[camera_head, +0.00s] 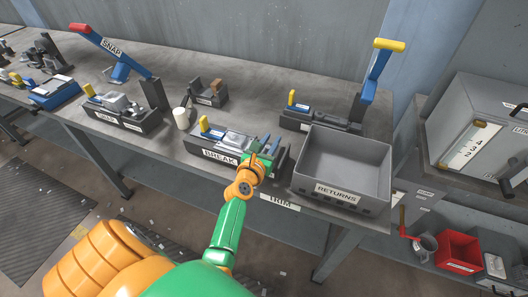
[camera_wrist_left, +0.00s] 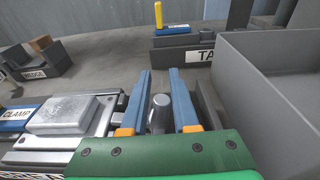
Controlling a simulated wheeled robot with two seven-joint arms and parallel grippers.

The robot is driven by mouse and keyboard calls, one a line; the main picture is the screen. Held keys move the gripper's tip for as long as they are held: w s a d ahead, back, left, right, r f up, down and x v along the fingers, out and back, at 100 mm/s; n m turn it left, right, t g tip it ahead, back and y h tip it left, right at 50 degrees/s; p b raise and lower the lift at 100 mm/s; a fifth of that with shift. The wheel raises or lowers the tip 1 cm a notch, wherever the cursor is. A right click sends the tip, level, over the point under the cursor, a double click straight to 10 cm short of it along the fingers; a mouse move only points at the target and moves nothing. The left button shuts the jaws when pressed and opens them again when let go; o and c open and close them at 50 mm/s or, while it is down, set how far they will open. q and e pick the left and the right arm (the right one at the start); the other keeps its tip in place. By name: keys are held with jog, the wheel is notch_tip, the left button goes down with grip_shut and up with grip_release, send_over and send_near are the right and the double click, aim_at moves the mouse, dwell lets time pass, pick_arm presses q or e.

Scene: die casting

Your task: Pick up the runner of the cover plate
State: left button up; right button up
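The cover plate (camera_wrist_left: 70,112) is a flat grey metal casting lying in the fixture labelled BREAK (camera_head: 220,157) on the bench; it also shows in the head view (camera_head: 235,139). A short grey rounded stub, which looks like its runner (camera_wrist_left: 159,113), stands to the right of the plate. My left gripper (camera_wrist_left: 159,74) is open, with one blue finger on each side of the stub and visible gaps between. In the head view my left gripper (camera_head: 262,150) is at the right end of the fixture and hides much of the stub. My right gripper is not in view.
A grey RETURNS bin (camera_head: 338,194) stands right of the fixture, its wall close to my left gripper. A fixture with a yellow-tipped blue lever (camera_head: 375,75) stands behind. A white cup (camera_head: 182,118) and the SNAP station (camera_head: 118,122) are to the left.

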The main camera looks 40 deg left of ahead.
pick_arm(q)
grip_shut()
jog(key=shift+r, duration=0.2)
notch_tip(320, 180, up, 3)
jog(key=shift+w+f+p, duration=0.15)
jog(key=shift+p, duration=0.85)
jog(key=s+a+r+p, duration=0.3)
jog(key=s+a+r, duration=0.6)
jog(key=s+r, duration=0.15)
jog(key=s+d+r+m+g+h, duration=0.1)
jog(key=s+d+m+g+h, duration=0.2)
jog(key=d+m+h, duration=0.4)
jog(key=s+d+r+m+g+h, duration=0.2)
jog(key=s+d+m+h, duration=0.3)
jog(key=d+h, duration=0.5)
jog(key=d+m+g, duration=0.1)
jog(key=d, duration=0.5)
jog(key=shift+s+d+m+g, duration=0.2)
jog(key=shift+s+m+g, duration=0.1)
jog(key=shift+s+m, duration=0.1)
